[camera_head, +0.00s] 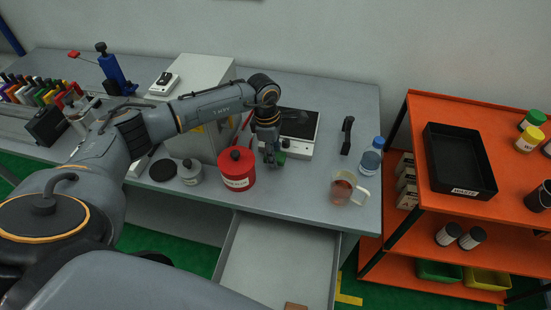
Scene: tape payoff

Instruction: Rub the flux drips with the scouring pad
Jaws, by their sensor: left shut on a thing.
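My left gripper (271,160) points down over the grey bench and is shut on a small green piece that looks like the scouring pad (281,158). The gripper covers part of the pad. They are at the front left edge of a white device with a dark top plate (299,124). I cannot tell whether the pad touches the device or the bench. A faint lighter smear (295,115) shows on the dark plate; I cannot tell whether it is the flux drips. My right gripper is not in view.
A red canister (236,169) and a grey lidded pot (190,173) stand left of the gripper. A mug of brownish liquid (342,189), a blue-capped bottle (372,157) and a black handled tool (347,136) stand right. An open drawer (275,262) juts out below. An orange shelf holds a black tray (459,185).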

